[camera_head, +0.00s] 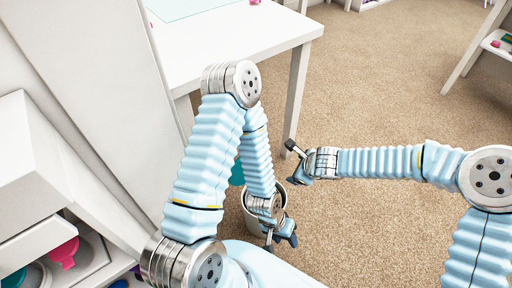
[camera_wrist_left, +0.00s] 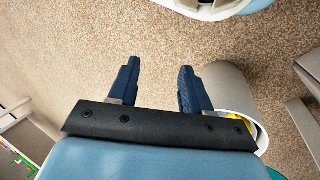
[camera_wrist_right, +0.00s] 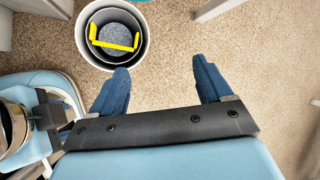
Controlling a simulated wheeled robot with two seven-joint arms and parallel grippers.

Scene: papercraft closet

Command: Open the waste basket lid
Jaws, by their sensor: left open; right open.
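The waste basket (camera_head: 251,222) is a pale cylinder on the carpet, mostly hidden behind my left forearm in the head view. In the right wrist view the basket (camera_wrist_right: 139,52) shows from above as a round white rim with a dark inside, a grey disc and a yellow bracket-shaped piece (camera_wrist_right: 112,44). I cannot make out a lid covering it. In the left wrist view its side (camera_wrist_left: 232,92) is beside the right-hand finger. My left gripper (camera_head: 281,241) is open and empty in front of the basket. My right gripper (camera_head: 294,163) is open and empty, apart from it.
A white table (camera_head: 240,42) stands behind the basket, one leg (camera_head: 297,95) close to it. A white panel (camera_head: 95,65) and shelving (camera_head: 60,190) with coloured items are at the left. A teal thing (camera_head: 237,172) lies behind my left arm. The carpet (camera_head: 390,100) at the right is open.

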